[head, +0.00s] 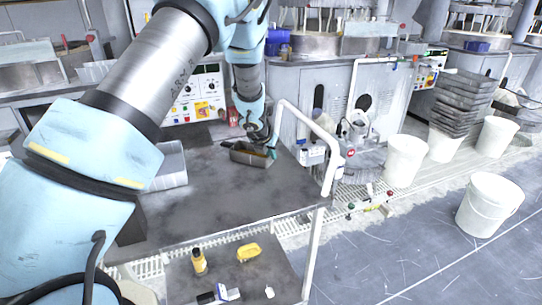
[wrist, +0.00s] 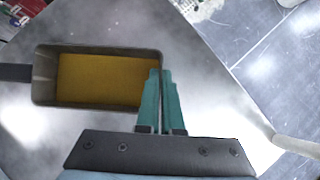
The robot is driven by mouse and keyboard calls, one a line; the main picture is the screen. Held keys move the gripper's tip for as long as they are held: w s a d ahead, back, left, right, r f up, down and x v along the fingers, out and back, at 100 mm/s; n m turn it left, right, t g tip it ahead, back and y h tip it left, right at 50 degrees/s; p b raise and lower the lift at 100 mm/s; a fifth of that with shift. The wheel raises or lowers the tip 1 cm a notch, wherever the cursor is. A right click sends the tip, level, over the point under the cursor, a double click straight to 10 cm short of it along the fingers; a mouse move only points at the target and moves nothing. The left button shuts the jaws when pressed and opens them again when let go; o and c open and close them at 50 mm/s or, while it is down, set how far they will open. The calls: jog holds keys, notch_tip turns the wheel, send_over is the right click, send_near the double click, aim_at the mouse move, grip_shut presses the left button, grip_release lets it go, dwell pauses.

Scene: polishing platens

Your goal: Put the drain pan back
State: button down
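The drain pan (head: 247,158) is a grey rectangular pan near the far right part of the dark work table (head: 215,205). In the wrist view the pan (wrist: 100,47) has a yellow-brown inside, and a dark handle (wrist: 15,72) sticks out to the left. I cannot tell whether the yellow-brown is liquid or a coloured bottom. My gripper (head: 271,150) is at the pan's right end. In the wrist view the teal fingers (wrist: 160,75) are close together, one on each side of the pan's right wall. Whether the pan touches the table is unclear.
A white rail (head: 310,125) stands along the table's right edge. A grey box-like part (head: 170,165) is on the table's left. A lower shelf holds a bottle (head: 199,262) and a yellow object (head: 248,252). White buckets (head: 405,160) stand on the floor at right. The table's middle is clear.

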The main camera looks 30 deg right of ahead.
jog(key=shift+f, duration=0.15)
jog(key=c, duration=1.1)
grip_release()
jog(key=shift+r, duration=0.35)
jog(key=p+v, duration=0.1)
jog(key=v, duration=1)
jog(key=shift+s+a+r, duration=0.1)
jog(key=shift+a+r, duration=0.1)
jog(key=shift+r, duration=0.1)
